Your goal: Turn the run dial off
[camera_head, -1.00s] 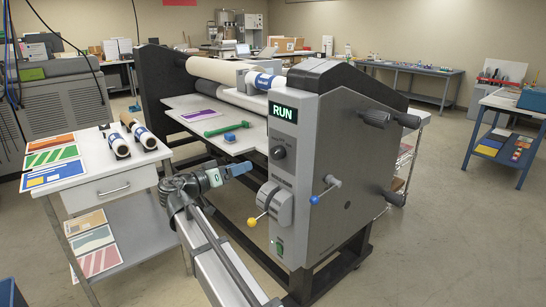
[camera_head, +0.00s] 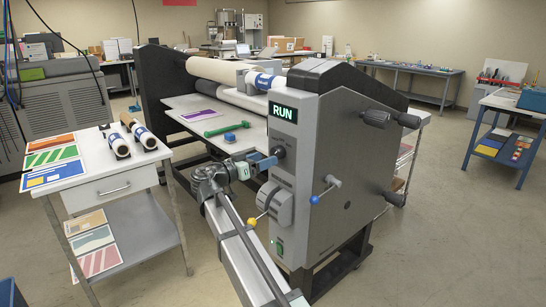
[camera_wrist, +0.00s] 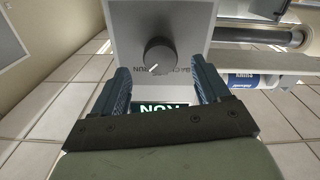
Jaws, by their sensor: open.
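The run dial (camera_head: 278,152) is a dark round knob on the grey front panel (camera_head: 283,175) of the laminator, below a lit display (camera_head: 284,112) that reads RUN. My gripper (camera_head: 274,159) is close in front of the dial and partly overlaps it in the head view. In the wrist view the dial (camera_wrist: 160,56) stands ahead of and between the two open blue fingers (camera_wrist: 158,80), apart from both. A white pointer mark on the dial aims to the lower left there. The panel lettering appears upside down and is partly hidden.
A yellow-knobbed lever (camera_head: 252,222) and a blue-knobbed handle (camera_head: 315,199) are below the dial. A green switch (camera_head: 280,247) is lower on the panel. A white side table (camera_head: 100,180) with prints and rolls stands left.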

